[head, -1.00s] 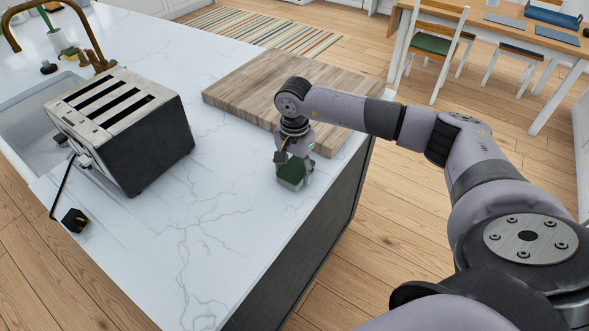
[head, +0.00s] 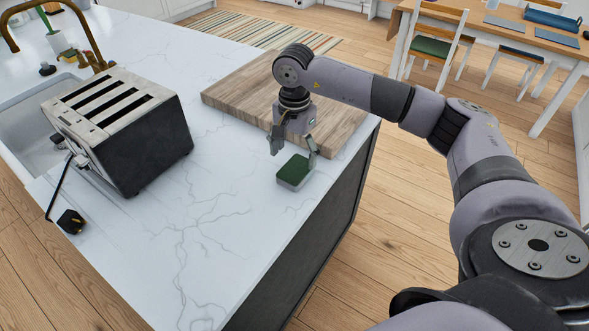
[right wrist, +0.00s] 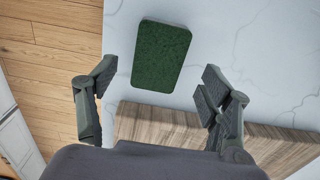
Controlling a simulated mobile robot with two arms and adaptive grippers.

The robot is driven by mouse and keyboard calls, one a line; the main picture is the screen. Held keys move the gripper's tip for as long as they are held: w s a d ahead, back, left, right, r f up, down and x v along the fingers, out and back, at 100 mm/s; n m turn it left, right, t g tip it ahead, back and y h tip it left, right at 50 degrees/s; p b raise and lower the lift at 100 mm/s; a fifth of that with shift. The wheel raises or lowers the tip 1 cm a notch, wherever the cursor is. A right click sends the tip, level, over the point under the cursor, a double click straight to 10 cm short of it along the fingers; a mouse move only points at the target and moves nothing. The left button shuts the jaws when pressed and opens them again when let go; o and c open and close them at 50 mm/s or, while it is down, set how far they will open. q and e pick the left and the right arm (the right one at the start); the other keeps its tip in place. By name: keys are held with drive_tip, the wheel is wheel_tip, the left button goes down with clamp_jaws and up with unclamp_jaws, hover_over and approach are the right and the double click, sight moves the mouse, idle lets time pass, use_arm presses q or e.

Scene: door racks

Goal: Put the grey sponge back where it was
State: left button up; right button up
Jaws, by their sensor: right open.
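The grey sponge (head: 294,171) has a dark green top. It lies flat on the white marble counter, near the counter's right edge and just in front of the wooden board. In the right wrist view the sponge (right wrist: 161,55) shows its green face, whole and clear of the fingers. My right gripper (head: 294,146) is open and empty, fingers pointing down, above and slightly behind the sponge. Its two fingers also show in the right wrist view (right wrist: 158,80), spread wider than the sponge. My left gripper is in neither view.
The wooden board (head: 240,92) lies behind the sponge, under my right wrist. A toaster (head: 125,130) stands at the left beside the sink (head: 30,125), its plug (head: 71,221) near the counter's front edge. The counter between toaster and sponge is clear.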

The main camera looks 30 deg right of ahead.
sight(295, 171)
wheel_tip(295, 171, up, 6)
drive_tip(key=shift+f+b, duration=0.1)
drive_tip(key=shift+b, duration=0.4)
drive_tip(key=shift+s, duration=0.1)
